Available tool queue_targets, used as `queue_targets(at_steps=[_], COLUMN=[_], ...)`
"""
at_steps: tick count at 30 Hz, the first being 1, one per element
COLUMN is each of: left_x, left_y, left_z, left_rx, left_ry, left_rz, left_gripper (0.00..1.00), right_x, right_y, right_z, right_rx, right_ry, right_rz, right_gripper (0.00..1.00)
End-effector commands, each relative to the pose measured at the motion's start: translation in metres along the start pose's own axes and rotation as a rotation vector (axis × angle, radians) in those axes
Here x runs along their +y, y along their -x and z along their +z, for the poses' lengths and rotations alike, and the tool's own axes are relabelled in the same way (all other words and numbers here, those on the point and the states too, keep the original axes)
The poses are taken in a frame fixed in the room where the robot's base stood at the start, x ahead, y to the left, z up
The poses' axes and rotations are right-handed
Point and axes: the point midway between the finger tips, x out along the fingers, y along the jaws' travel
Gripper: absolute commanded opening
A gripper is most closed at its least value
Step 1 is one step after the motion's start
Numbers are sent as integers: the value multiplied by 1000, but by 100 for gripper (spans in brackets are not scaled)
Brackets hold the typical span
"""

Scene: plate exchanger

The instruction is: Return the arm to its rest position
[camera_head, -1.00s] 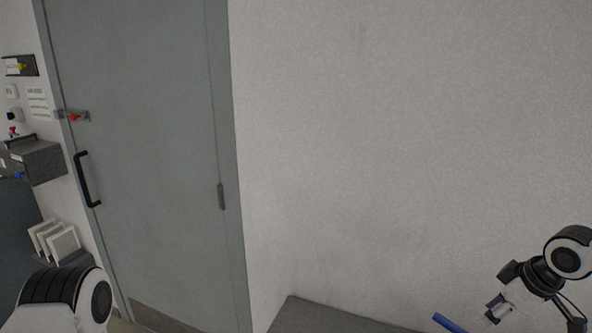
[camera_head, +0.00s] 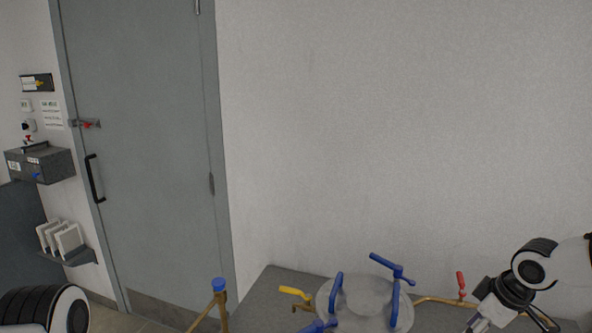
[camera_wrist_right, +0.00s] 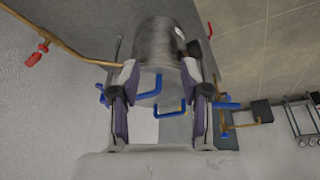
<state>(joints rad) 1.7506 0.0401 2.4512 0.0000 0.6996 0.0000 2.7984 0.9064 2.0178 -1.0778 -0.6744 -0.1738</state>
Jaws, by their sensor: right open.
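My right arm comes in at the lower right of the head view, with its gripper cut off or hidden at the bottom edge. In the right wrist view my right gripper (camera_wrist_right: 161,82) is open, its two dark-padded fingers apart with nothing gripped. Beyond the fingers stands a grey metal vessel (camera_wrist_right: 165,48) with blue handles. A round-lidded vessel with blue handles (camera_head: 366,297) also shows on the grey bench in the head view. Only a rounded white and black part of my left arm shows at the lower left; the left gripper is out of view.
The grey bench (camera_head: 262,290) stands against the bare wall. Brass pipes with a yellow handle (camera_head: 294,293), a red handle (camera_head: 461,283) and a blue-capped post (camera_head: 218,286) surround the vessel. A grey door (camera_head: 140,150) and a shelf of pale plates (camera_head: 62,240) are at left.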

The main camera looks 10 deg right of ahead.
Motion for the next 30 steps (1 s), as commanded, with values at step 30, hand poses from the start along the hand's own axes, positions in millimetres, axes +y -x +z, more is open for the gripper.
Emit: queue_targets(at_steps=[30], left_x=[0], left_y=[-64], left_z=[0], left_rx=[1], left_ry=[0], left_rz=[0], left_gripper=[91], right_x=[-325], right_y=[-273], right_z=[220], right_rx=[-580], right_ry=[-418], right_rz=[-173], right_gripper=[46])
